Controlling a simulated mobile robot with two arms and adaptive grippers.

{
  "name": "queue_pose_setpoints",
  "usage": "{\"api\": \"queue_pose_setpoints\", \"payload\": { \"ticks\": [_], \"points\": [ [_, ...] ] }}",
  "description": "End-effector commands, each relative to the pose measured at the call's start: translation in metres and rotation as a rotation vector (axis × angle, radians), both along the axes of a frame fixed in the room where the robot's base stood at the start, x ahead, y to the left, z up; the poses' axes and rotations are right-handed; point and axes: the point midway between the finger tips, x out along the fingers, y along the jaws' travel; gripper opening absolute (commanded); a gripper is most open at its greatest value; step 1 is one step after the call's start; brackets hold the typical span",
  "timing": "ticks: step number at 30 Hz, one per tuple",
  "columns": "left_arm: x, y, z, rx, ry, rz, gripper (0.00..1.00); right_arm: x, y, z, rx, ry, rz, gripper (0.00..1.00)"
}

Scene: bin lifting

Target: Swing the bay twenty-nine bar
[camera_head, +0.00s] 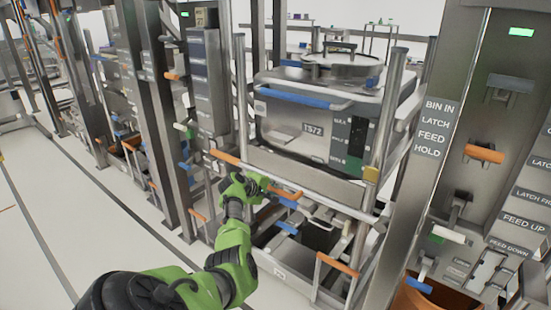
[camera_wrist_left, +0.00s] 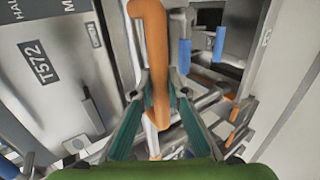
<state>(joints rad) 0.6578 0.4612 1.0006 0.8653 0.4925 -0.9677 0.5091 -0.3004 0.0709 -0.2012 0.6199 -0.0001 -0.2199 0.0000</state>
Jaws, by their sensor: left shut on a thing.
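A bar with orange grip sections (camera_head: 226,157) crosses the front of a grey bin station at waist height. My left gripper (camera_head: 256,185), on a green arm, is at this bar, near its orange part. In the left wrist view, the orange bar (camera_wrist_left: 150,30) runs between the two teal fingers of my left gripper (camera_wrist_left: 155,92), which are shut on it. The steel bin (camera_head: 285,128) marked T572 stands just behind the bar; its wall also shows in the left wrist view (camera_wrist_left: 50,95). No bay number is readable. My right gripper is out of view.
A steel post (camera_head: 433,150) labelled BIN IN, LATCH, FEED, HOLD stands to the right, beside a panel with several coloured handles. An orange lower handle (camera_head: 337,264) sits below the bin. More stations line the left; the pale floor (camera_head: 70,225) there is clear.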

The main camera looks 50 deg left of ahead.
Motion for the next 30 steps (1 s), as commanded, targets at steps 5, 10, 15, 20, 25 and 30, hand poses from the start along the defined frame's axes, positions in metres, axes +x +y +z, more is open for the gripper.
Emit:
{"api": "queue_pose_setpoints", "payload": {
  "ticks": [5,10,15,20,25,30],
  "points": [
    [0.001,-0.006,-0.008,-0.014,0.009,-0.008,0.22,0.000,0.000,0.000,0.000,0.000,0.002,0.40],
    [0.000,-0.005,-0.007,-0.011,0.009,-0.008,0.22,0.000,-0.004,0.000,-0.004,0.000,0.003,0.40],
    [0.000,-0.004,-0.006,-0.008,0.008,-0.006,0.22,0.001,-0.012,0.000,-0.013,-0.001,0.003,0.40],
    [-0.005,-0.004,-0.002,-0.005,0.007,-0.004,0.22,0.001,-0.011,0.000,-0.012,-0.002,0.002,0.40],
    [-0.021,-0.008,0.009,-0.002,0.008,-0.004,0.22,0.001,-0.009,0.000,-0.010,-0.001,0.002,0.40],
    [-0.043,-0.013,0.024,-0.004,0.008,-0.005,0.22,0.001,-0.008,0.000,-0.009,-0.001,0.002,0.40]
  ]
}}
